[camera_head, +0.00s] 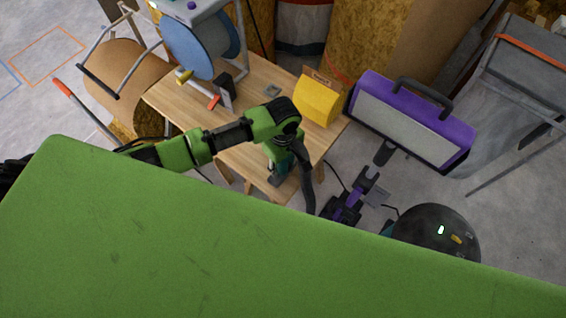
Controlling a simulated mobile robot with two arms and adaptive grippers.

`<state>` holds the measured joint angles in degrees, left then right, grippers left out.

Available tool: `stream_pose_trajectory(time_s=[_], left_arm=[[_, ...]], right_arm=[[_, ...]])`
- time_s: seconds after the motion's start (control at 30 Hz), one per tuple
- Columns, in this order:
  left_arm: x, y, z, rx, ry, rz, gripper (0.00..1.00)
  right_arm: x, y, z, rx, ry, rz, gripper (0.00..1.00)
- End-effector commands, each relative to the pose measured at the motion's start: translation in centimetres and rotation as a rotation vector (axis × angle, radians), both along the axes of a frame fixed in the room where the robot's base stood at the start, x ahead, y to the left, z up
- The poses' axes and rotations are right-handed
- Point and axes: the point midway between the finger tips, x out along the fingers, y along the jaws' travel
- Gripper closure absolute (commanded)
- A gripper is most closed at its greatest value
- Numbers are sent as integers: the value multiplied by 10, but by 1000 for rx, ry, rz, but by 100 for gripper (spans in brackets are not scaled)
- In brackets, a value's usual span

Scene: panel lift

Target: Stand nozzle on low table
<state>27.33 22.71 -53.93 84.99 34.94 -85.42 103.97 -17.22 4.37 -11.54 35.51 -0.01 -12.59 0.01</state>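The low wooden table (190,120) stands at centre, with a light plank top. My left arm reaches in from the left over it, and its wrist bends down near the table's front corner. My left gripper (281,172) points down there, partly hidden by the wrist. A dark curved tube-like piece (306,180) hangs right beside it past the table edge; it may be the nozzle, but I cannot tell for sure. Whether the gripper's fingers are closed on it is hidden. My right gripper does not show.
On the table are a yellow box (316,102), a blue reel (200,48) and a small dark block (225,88). A purple-framed panel lamp (410,118) and a black rounded machine (438,236) stand at right. Grey floor (520,220) is open at far right.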

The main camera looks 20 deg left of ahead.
Motion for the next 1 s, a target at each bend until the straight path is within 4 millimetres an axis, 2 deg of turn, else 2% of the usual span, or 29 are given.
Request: stream_pose_trajectory(time_s=[0.13, 0.23, 0.7, 0.83, 1.0], left_arm=[[0, 0, 2, 0, -1, 0, 60], [0, 0, 11, -1, -1, 0, 60], [1, -1, 104, -2, -2, -1, 60], [0, -1, 117, -1, 0, 0, 60], [0, 0, 123, 1, 1, 1, 60]], right_arm=[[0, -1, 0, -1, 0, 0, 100], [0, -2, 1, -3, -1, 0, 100], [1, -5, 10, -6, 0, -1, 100], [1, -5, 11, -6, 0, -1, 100], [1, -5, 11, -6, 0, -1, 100]])
